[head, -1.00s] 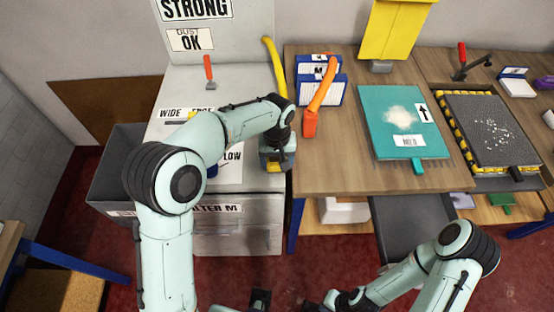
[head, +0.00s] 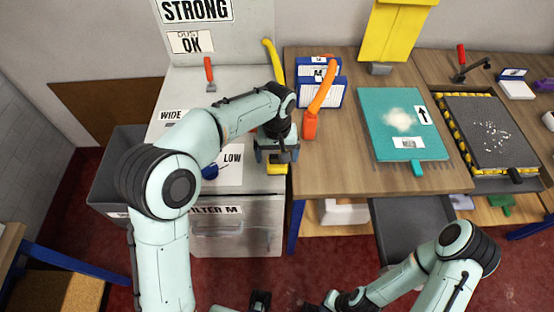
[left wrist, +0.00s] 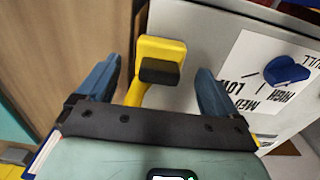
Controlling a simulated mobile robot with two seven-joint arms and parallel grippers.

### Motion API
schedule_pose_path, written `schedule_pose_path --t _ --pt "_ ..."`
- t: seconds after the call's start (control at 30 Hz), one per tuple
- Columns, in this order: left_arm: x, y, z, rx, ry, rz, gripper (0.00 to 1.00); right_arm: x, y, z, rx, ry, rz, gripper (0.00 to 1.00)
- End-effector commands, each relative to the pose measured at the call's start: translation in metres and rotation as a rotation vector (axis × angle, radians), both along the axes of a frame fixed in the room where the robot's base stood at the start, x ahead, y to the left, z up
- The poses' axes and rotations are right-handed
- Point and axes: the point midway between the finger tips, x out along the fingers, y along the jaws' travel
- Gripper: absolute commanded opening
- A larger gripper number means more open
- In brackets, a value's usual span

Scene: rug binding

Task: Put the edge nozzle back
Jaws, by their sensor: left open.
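I cannot single out the edge nozzle with certainty. A yellow piece with a black end block (left wrist: 160,65) lies between the two blue fingers of my left gripper (left wrist: 157,88) in the left wrist view. The fingers are open, with a gap on each side of it. In the head view my left gripper (head: 277,154) is over the front right corner of the grey cabinet (head: 185,95), with the yellow piece (head: 277,169) just below it. The WIDE label (head: 172,115) shows on the cabinet top; my left arm covers the area beside it. My right gripper is at the bottom edge, mostly cut off.
A yellow bent tube (head: 271,60) stands at the cabinet's right edge. An orange tool (head: 318,100) stands by blue-white boxes (head: 325,90) on the wooden table (head: 335,165). A teal board (head: 380,100) lies to the right. A blue knob (head: 209,171) sits near the LOW label.

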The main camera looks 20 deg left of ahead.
Motion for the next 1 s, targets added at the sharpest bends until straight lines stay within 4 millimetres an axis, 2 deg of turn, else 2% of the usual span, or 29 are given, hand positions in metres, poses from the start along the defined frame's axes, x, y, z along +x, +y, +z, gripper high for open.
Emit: schedule_pose_path --t 0.03,0.2,0.4,1.0 --pt "0.001 -0.001 0.015 -0.002 -0.006 0.000 0.94 0.002 0.000 0.003 0.000 -0.002 0.000 0.00" --pt "0.001 -0.001 0.050 -0.002 -0.004 0.000 0.94 0.005 0.000 0.009 0.000 -0.006 0.000 0.00" --pt "0.000 -0.001 0.075 -0.001 -0.002 0.000 0.94 0.008 0.000 0.014 0.000 -0.009 0.000 0.00" --pt "0.000 -0.001 0.080 -0.001 0.000 0.000 0.94 0.008 0.000 0.015 0.000 -0.009 0.000 0.00"
